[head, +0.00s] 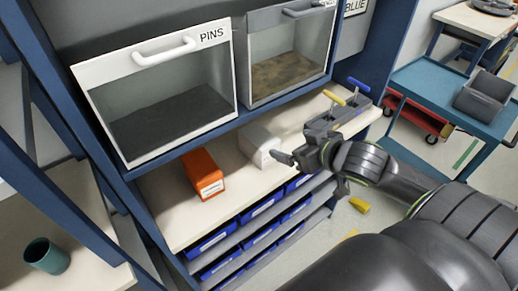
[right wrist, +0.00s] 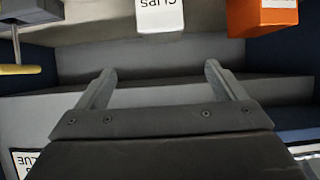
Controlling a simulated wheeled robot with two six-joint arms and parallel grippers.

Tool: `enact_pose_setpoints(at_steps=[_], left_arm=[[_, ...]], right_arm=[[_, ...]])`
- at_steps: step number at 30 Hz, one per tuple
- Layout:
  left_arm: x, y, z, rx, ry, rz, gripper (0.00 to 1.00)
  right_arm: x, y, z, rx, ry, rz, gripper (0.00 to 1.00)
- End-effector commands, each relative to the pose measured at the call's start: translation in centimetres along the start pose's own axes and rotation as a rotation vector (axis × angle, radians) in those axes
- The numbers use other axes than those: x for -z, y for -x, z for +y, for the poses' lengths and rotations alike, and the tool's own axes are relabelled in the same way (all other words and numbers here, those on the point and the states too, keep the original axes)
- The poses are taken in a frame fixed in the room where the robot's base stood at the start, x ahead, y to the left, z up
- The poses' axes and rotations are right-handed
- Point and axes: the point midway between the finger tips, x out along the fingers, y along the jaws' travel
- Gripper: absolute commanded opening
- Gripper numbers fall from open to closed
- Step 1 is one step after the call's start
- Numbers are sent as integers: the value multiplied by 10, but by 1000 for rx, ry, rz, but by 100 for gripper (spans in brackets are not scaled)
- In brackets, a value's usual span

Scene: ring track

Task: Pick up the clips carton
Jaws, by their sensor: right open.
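The clips carton (head: 258,146) is a white box standing on the pale shelf board in the head view. In the right wrist view the clips carton (right wrist: 160,14) shows upside down at the top edge, its label partly cut off. My right gripper (head: 311,170) is just right of the carton in the head view, apart from it as far as I can tell. In the right wrist view my right gripper (right wrist: 160,76) has its fingers spread with nothing between them. My left gripper is not in view.
An orange carton (head: 203,176) stands left of the clips carton. A grey block with yellow and blue handles (head: 342,113) sits to the right. The PINS bin (head: 158,95) and another bin hang above. Blue drawers (head: 262,208) lie below the shelf edge.

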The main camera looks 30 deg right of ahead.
Motion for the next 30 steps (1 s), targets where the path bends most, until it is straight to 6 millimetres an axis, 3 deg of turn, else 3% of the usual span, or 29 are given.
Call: enact_pose_setpoints(at_steps=[15,25,30], left_arm=[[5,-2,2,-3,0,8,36],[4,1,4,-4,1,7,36],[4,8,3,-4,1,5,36]], right_arm=[[1,-75,-1,2,-7,-1,90],[1,-96,-2,2,-5,-1,90],[0,-117,-5,3,-8,-2,90]])
